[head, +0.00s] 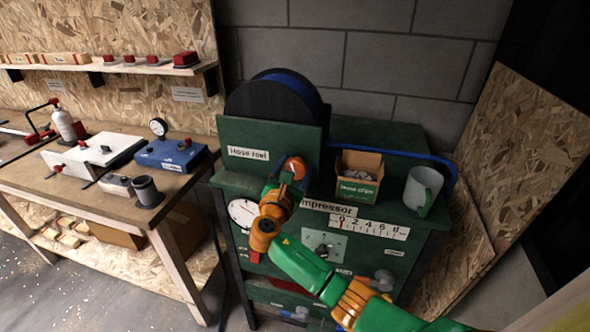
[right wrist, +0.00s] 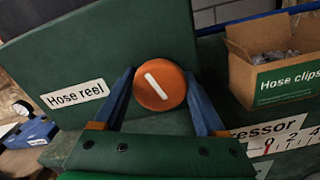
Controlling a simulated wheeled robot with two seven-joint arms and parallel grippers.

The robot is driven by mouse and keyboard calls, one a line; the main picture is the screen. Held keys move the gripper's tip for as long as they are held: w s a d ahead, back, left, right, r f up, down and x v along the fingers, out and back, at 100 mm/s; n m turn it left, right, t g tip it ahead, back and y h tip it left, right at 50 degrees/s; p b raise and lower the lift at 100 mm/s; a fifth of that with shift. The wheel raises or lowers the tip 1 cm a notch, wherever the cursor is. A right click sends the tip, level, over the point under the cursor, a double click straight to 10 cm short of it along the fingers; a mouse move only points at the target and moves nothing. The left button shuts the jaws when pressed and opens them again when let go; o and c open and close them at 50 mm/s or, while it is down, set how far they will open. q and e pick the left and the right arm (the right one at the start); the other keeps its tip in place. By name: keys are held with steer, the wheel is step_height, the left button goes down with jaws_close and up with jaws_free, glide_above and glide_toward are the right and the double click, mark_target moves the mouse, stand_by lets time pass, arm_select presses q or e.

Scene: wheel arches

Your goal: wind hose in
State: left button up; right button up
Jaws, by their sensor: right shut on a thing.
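The hose reel is a large black drum (head: 265,102) wound with blue hose (head: 300,83), behind a green panel (head: 262,133) labelled "Hose reel". A length of blue hose (head: 420,156) runs along the back of the green bench and bends down at its right edge. A round orange knob with a white bar (right wrist: 151,88) is on the panel's front; it also shows in the head view (head: 295,166). My right gripper (head: 286,181) is shut on the knob, with its blue fingers on either side. My left gripper is not in view.
An open "Hose clips" carton (head: 359,190) and a grey mug (head: 422,190) with a green handle stand right of the knob on the green compressor bench (head: 225,180). A wooden workbench (head: 90,178) with tools is at left. A board leans at right.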

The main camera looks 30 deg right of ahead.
steer(key=m+b, duration=0.1)
steer(key=m, duration=0.2)
steer(key=shift+f, duration=0.2)
steer(key=shift+r+m, duration=0.15)
steer(key=shift+m, duration=0.25)
steer(key=o, duration=1.3)
steer(key=b+v, duration=0.1)
steer(key=v, duration=0.6)
steer(key=shift+d, duration=0.1)
